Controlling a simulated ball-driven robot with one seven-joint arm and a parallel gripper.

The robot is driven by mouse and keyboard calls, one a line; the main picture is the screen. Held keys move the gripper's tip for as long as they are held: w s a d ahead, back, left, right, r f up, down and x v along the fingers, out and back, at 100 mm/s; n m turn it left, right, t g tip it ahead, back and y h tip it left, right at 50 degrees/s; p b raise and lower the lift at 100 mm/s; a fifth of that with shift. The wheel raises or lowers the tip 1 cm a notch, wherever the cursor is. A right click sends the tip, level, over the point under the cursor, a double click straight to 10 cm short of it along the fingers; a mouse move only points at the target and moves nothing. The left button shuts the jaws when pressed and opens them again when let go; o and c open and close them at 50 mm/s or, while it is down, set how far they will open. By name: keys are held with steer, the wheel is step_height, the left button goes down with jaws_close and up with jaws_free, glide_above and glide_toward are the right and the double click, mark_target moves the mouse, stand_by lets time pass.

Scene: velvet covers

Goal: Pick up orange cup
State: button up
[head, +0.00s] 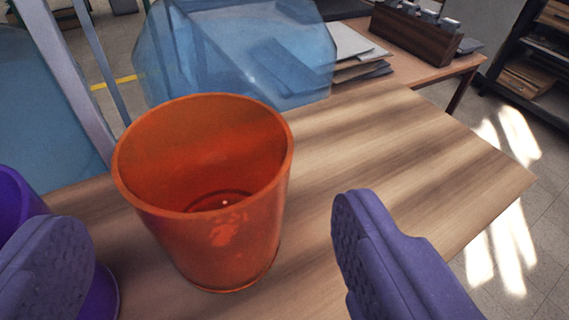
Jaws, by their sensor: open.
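The orange cup (215,235) stands upright and looks empty, on the wooden table (420,160) in the head view. My gripper (205,250) shows as two purple padded fingers at the bottom of the picture. The left finger is to the lower left of the cup and the right finger to its lower right. The fingers are wide apart, with the cup appearing between and just beyond them. Nothing is held. I cannot tell whether either finger touches the cup.
A purple object (100,295) stands left of the cup, partly behind my left finger. A translucent blue shape (240,50) is behind the cup. Papers (355,50) and a dark wooden box (415,35) lie further back. The table right of the cup is clear.

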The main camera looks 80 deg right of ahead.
mark_target(216, 148)
steer(key=b+x, duration=0.1)
steer(key=x, duration=0.1)
steer(key=b+x, duration=0.1)
steer(key=x, duration=0.1)
steer(key=b+x, duration=0.1)
steer(key=x, duration=0.2)
steer(key=shift+w+a+f, duration=0.1)
steer(key=shift+a+f, duration=0.05)
steer(key=shift+f, duration=0.15)
steer(key=shift+r, duration=0.15)
steer(key=c, duration=0.7)
